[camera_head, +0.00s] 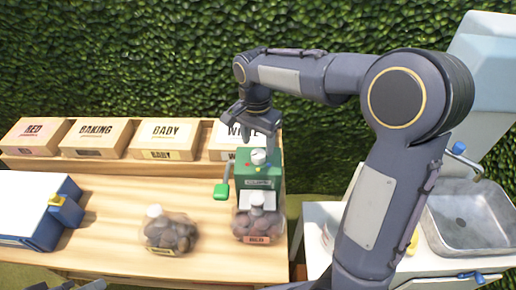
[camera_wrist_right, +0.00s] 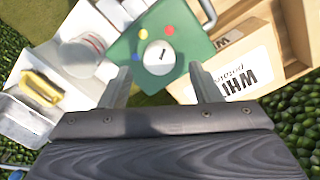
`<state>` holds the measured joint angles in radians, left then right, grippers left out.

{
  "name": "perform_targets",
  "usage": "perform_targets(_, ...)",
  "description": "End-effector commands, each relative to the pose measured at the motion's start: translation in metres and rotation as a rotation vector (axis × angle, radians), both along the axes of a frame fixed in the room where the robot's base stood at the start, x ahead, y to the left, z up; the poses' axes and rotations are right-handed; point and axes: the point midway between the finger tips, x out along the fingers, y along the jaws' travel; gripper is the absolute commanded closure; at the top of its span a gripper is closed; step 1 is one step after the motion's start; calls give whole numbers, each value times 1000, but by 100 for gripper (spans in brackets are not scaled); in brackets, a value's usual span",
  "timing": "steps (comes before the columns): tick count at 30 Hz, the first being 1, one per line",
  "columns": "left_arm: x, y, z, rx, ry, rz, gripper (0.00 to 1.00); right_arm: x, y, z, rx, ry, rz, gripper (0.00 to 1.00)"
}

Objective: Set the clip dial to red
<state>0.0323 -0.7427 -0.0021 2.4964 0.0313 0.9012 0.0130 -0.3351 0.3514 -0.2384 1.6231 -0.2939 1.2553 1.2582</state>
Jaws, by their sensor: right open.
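The clip machine is a green box (camera_head: 258,172) with a white round dial (camera_head: 258,157) on top, standing at the right end of the wooden table. In the right wrist view the dial (camera_wrist_right: 160,57) carries a short black mark, with red (camera_wrist_right: 169,30), yellow (camera_wrist_right: 143,34) and blue (camera_wrist_right: 135,57) dots around it. I cannot tell for sure which dot the mark points at. My right gripper (camera_head: 246,125) is open and empty above the dial, its fingers (camera_wrist_right: 162,76) pointing down on either side of it, apart from it.
A jar (camera_head: 257,222) stands at the machine's front, below a green lever (camera_head: 222,191). Another jar (camera_head: 170,232) stands left of it. Labelled boxes (camera_head: 96,135) line the back. A blue-white machine (camera_head: 38,215) is at left, a sink (camera_head: 468,215) at right.

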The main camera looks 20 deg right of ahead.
Motion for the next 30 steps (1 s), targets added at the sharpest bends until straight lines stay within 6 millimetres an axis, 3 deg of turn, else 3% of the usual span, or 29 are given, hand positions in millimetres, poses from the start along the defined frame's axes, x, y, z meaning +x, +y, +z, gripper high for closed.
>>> perform_targets(4,0,0,0,0,0,0,64,1,1,25,1,-4,0,43)
perform_targets(9,0,0,0,0,0,0,64,1,1,39,1,-1,0,43)
perform_targets(25,0,0,0,0,0,0,64,0,0,41,4,-1,3,43)
perform_targets(30,0,0,0,0,0,0,64,-25,-10,47,75,-43,89,43)
